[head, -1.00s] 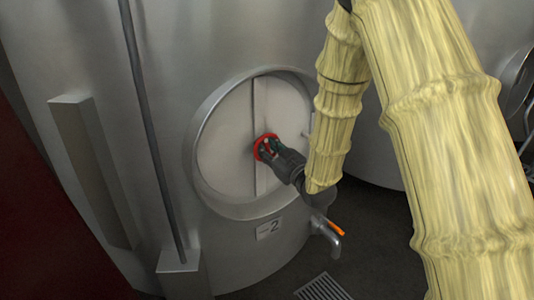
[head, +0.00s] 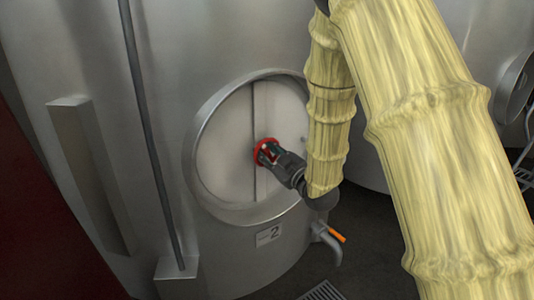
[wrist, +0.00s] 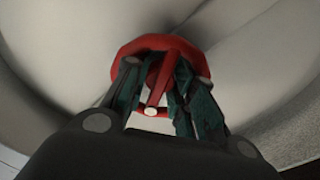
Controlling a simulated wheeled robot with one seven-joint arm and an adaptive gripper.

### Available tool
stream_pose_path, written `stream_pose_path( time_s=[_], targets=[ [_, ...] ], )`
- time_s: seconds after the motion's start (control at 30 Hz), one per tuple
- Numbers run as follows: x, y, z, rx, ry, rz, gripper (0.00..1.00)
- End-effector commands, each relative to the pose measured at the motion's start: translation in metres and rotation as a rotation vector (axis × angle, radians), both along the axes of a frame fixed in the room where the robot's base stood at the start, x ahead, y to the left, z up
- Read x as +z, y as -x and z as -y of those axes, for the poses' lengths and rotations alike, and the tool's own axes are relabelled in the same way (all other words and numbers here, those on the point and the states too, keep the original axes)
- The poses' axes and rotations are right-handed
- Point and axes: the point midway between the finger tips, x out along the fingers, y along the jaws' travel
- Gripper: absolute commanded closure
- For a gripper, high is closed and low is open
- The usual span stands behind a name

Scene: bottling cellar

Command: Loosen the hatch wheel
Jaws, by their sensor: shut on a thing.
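The hatch wheel is a small red handwheel (head: 258,146) at the middle of the round pale hatch (head: 222,158) on the steel tank. In the wrist view the red wheel (wrist: 146,45) shows its rim and a spoke running between my fingers. My gripper (head: 267,152) reaches in from the lower right, its fingers at the wheel. In the wrist view my gripper (wrist: 156,88) has its dark green fingers on both sides of the spoke, shut on the wheel. The fingers hide part of the rim.
Below the hatch are a plate marked 2 (head: 269,235) and a tap with an orange handle (head: 328,238). A vertical pipe (head: 146,120) and a long box (head: 90,170) are on the tank's left side. A floor grate (head: 322,292) lies at the bottom.

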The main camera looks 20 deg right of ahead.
Motion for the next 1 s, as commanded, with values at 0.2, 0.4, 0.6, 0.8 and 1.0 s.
stream_pose_path(
  time_s=[0.2,0.4,0.6,0.8,1.0],
  targets=[
    [-0.001,0.0,0.0,-0.001,0.0,-0.002,0.52],
    [0.0,0.0,0.0,0.0,-0.001,-0.001,0.52],
    [-0.002,0.01,0.004,-0.001,0.0,-0.003,0.52],
    [-0.005,0.039,0.015,-0.002,-0.002,-0.003,0.52],
    [-0.008,0.074,0.028,-0.002,-0.002,-0.003,0.52]
  ],
)
